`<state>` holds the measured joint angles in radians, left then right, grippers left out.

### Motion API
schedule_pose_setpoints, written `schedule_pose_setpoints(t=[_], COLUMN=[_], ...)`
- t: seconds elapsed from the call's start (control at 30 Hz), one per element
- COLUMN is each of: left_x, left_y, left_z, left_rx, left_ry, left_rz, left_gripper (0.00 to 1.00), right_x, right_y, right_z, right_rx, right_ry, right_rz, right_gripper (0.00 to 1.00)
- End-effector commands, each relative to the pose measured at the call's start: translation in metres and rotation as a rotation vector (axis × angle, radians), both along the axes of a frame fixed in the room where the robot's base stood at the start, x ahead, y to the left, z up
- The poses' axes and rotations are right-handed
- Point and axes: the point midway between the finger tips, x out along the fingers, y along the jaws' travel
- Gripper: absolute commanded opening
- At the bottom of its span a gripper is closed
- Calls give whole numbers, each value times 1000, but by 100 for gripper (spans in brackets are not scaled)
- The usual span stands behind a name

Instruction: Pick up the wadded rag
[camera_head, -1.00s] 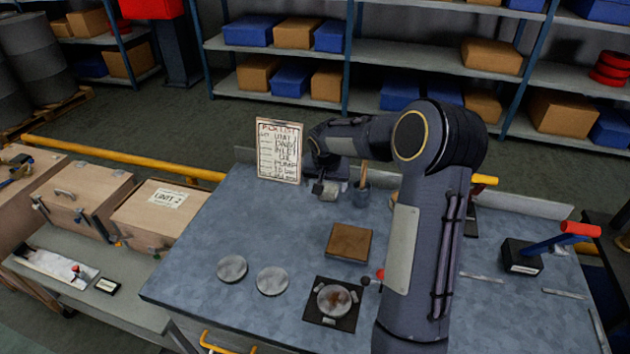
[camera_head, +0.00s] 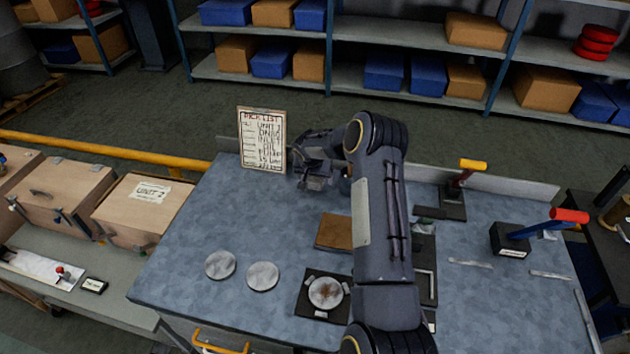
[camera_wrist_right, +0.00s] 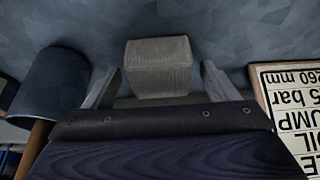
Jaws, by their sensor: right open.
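The wadded rag shows in the right wrist view as a grey, blocky, woven-textured lump (camera_wrist_right: 158,65) on the blue-grey bench top. My right gripper (camera_wrist_right: 161,84) is open, with one fingertip on each side of the rag's near part. In the head view my right gripper (camera_head: 315,182) is low over the back of the bench, beside the clipboard, and mostly hides the rag. My left gripper is not in view.
A pick-list clipboard (camera_head: 262,140) stands just left of the gripper. A brown block (camera_head: 334,232), two grey discs (camera_head: 262,276) and a black-based fixture (camera_head: 310,309) lie nearer the front.

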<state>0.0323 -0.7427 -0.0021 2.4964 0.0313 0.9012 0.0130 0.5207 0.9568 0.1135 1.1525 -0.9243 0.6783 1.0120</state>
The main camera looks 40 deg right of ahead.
Motion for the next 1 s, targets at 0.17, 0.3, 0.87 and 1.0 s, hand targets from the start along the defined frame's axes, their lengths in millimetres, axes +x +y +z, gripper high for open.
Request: schedule_pose_setpoints(t=[0.17,0.3,0.87,1.0], left_x=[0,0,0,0], left_y=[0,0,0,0], left_z=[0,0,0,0], left_rx=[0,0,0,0], left_ry=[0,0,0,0], left_rz=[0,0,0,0], left_gripper=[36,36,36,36], right_x=[1,0,0,0], right_y=[0,0,0,-1], right_z=[0,0,1,7], right_rx=[0,-1,-1,-2], right_ry=[-1,0,0,0], right_rz=[1,1,1,3], right_gripper=[80,67,32,32])
